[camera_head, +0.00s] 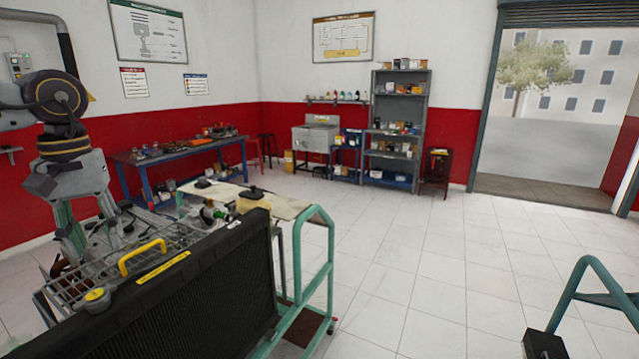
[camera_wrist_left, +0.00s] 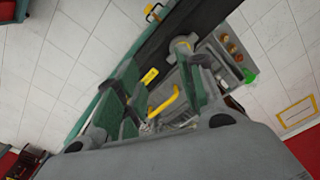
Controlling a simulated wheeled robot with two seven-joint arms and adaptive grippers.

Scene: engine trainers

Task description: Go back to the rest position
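My left gripper (camera_head: 97,243) hangs from the left, pointing down, above the wire tray of an engine trainer. Its two fingers are apart with nothing between them. The wrist view also shows the left gripper (camera_wrist_left: 158,58) with its green-padded fingers spread. A yellow handle (camera_head: 142,257) stands just right of the gripper on the trainer; it shows beyond the fingers in the wrist view (camera_wrist_left: 166,102). My right gripper is in neither view.
A black radiator (camera_head: 225,285) on a green frame (camera_head: 331,260) stands close in front. A blue workbench (camera_head: 185,154) and grey shelves (camera_head: 397,130) line the walls. Another green frame (camera_head: 595,298) is at lower right. The tiled floor between is clear.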

